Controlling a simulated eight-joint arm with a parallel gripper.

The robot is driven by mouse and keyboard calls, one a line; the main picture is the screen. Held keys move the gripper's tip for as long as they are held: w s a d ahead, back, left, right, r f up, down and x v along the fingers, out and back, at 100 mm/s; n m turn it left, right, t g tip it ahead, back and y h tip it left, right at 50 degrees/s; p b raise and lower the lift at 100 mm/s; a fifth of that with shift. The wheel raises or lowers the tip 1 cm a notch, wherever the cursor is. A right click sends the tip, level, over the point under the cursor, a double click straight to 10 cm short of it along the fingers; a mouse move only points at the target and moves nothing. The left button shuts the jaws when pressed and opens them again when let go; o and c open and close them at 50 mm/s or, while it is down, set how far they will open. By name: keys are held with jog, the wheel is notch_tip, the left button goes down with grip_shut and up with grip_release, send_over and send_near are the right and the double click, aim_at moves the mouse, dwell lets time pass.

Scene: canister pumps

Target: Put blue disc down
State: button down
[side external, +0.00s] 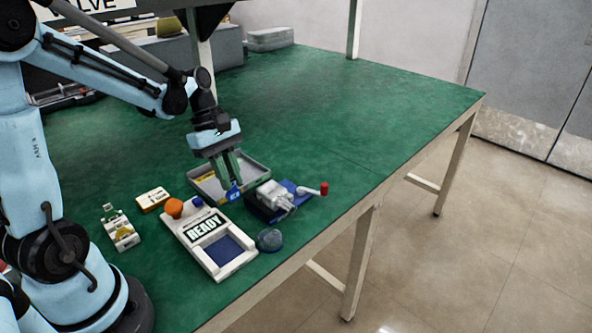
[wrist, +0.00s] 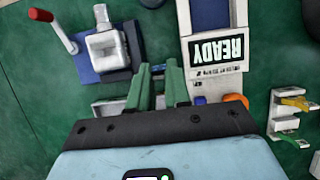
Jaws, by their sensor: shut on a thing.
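My gripper (side external: 233,184) is shut on the blue disc (side external: 235,194), a small blue piece with a pale mark. The gripper points down, holding the disc over or inside the shallow grey tray (side external: 203,185); I cannot tell whether the disc touches the tray floor. In the wrist view my green fingers (wrist: 160,72) reach past part of the tray (wrist: 106,107), and the disc cannot be made out between them.
A white READY board (side external: 203,235) with a dark blue square and an orange knob (side external: 173,207) stands in front of the tray. A grey pump (side external: 274,195) with a red-tipped handle (side external: 324,188) is right of it. A dark round piece (side external: 269,239) lies beside the board. The table's far right is clear.

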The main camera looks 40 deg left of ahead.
jog(key=s+d+r, duration=0.3)
jog(key=d+r, duration=0.3)
jog(key=d, duration=0.4)
jog(key=s+a+m+g+y, duration=0.4)
jog(key=s+a+m+g, duration=0.1)
jog(key=s+a+m, duration=1.05)
jog(key=shift+s+a+f+m, duration=0.4)
jog(key=shift+s+a+f, duration=0.7)
jog(key=shift+s+f, duration=0.55)
jog(key=shift+s+a+f+m, duration=0.45)
jog(key=shift+s+a+f, duration=0.85)
jog(key=shift+f, duration=0.45)
jog(key=shift+s+a+f+m, duration=0.4)
jog(key=shift+s+a+f, duration=0.55)
jog(key=shift+s+f, duration=0.75)
jog(key=c, duration=1.1)
grip_release()
jog(key=shift+f, duration=0.15)
